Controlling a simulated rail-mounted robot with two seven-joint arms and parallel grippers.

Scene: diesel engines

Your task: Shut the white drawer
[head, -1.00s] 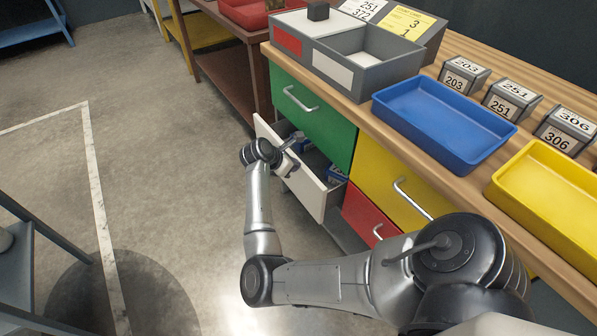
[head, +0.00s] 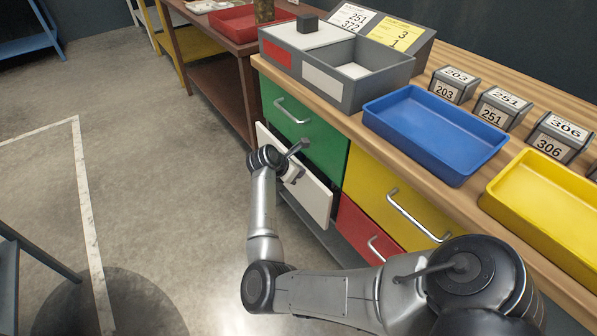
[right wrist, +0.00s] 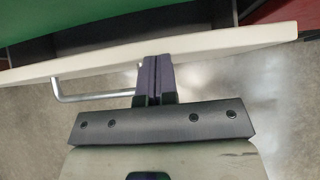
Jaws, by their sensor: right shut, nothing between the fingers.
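The white drawer (head: 314,197) is below the green drawer in the head view. Its front stands a little out from the cabinet, and a narrow dark gap shows behind its top edge. In the right wrist view the white front (right wrist: 215,45) crosses the picture, with its metal handle (right wrist: 85,97) below. My right gripper (head: 296,176) is at the outer face of this front. In the right wrist view its fingers (right wrist: 155,72) are shut together, empty, with tips at the front beside the handle's end. Whether they press on it is hard to tell. My left gripper is not in view.
The green drawer (head: 300,128), yellow drawer (head: 392,190) and red drawer (head: 362,232) look shut. The worktop carries a blue tray (head: 432,135), a yellow tray (head: 545,200), a grey box (head: 360,92) and number blocks.

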